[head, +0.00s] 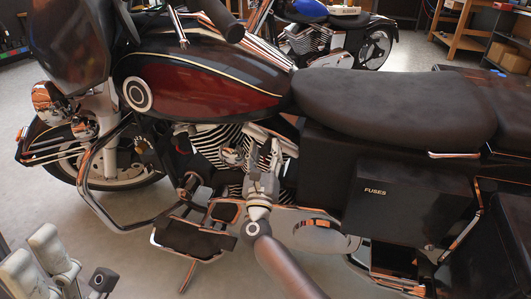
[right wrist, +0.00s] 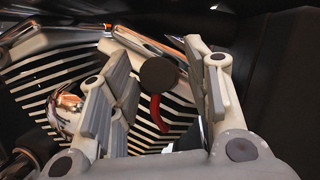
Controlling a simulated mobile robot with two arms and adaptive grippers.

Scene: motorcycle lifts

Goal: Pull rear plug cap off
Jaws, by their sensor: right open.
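The plug cap (right wrist: 158,74) shows in the right wrist view as a dark round end with a short red lead (right wrist: 160,113) hanging below it. It sits in front of the finned engine cylinder. My right gripper (right wrist: 162,66) is open, with one finger on each side of the cap and gaps visible on both sides. In the head view my right gripper (head: 264,141) reaches into the motorcycle's engine and hides the cap. My left gripper (head: 40,258) is at the bottom left corner, its fingers apart and empty, away from the engine.
Chrome pipes and a crash bar (head: 88,195) surround the engine. Open grey floor (head: 100,225) lies at left.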

